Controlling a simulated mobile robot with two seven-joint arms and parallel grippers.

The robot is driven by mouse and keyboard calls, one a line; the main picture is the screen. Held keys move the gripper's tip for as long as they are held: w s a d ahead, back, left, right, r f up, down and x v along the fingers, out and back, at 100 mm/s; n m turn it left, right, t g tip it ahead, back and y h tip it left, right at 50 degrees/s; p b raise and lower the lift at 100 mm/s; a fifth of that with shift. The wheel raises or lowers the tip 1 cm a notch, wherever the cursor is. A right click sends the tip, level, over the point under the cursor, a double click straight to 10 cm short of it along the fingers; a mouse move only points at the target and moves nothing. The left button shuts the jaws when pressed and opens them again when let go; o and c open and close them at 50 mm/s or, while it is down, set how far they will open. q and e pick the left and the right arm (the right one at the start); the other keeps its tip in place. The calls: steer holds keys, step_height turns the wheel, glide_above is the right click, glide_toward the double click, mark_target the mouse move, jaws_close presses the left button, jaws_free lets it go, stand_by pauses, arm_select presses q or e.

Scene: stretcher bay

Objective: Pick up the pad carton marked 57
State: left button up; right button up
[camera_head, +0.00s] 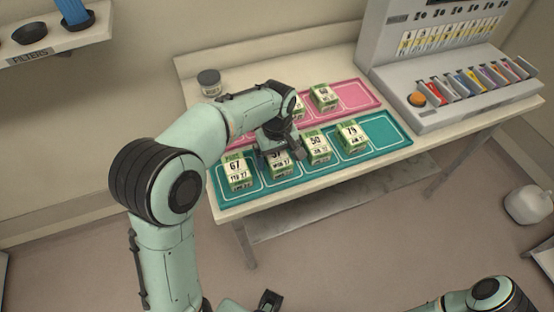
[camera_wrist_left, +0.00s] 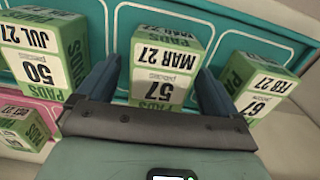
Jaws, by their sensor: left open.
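The pad carton marked 57 (camera_head: 282,164) stands on the teal tray (camera_head: 388,130), between cartons 67 (camera_head: 236,169) and 50 (camera_head: 316,145), partly covered by my gripper in the head view. In the left wrist view, carton 57 (camera_wrist_left: 164,62) shows its label, MAR 27, upside down. My left gripper (camera_head: 278,151) is at this carton and open. In the wrist view, its fingers (camera_wrist_left: 157,88) stand on either side of the carton, with some gap showing on the right. A dark part at the head view's bottom edge may be my right gripper; its jaws cannot be made out.
Cartons 50 (camera_wrist_left: 42,55) and 67 (camera_wrist_left: 255,88) stand close beside the fingers. Carton 75 (camera_head: 351,134) stands farther right on the teal tray. The pink tray (camera_head: 357,92) behind holds more cartons.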

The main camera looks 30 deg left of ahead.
arm_select(q)
steer(key=c, duration=1.2)
steer(key=shift+r, duration=0.1)
